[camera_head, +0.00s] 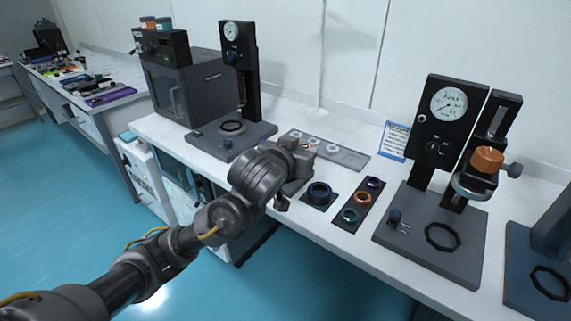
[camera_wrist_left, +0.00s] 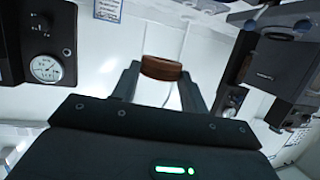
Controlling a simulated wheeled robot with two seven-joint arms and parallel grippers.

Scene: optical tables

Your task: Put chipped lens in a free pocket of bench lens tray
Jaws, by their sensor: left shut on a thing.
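My left gripper (camera_head: 300,150) is over the front part of the bench, at the near edge of a long grey tray. The wrist view shows its two fingers (camera_wrist_left: 160,82) shut on a round brown-rimmed piece (camera_wrist_left: 162,68), which looks like the chipped lens; no chip can be made out. The long grey tray (camera_head: 354,159), which looks like the bench lens tray, lies flat behind the gripper. Several pale round spots show along it, and I cannot tell which pockets are free. My arm hides part of its near left side. My right gripper is not in view.
A dark square holder (camera_head: 318,195) with a blue ring and a dark strip (camera_head: 351,226) with purple, orange and teal rings lie right of the gripper. Gauge stands rise behind left (camera_head: 250,75) and at right (camera_head: 445,120). A dark oven-like box (camera_head: 190,90) stands farther left.

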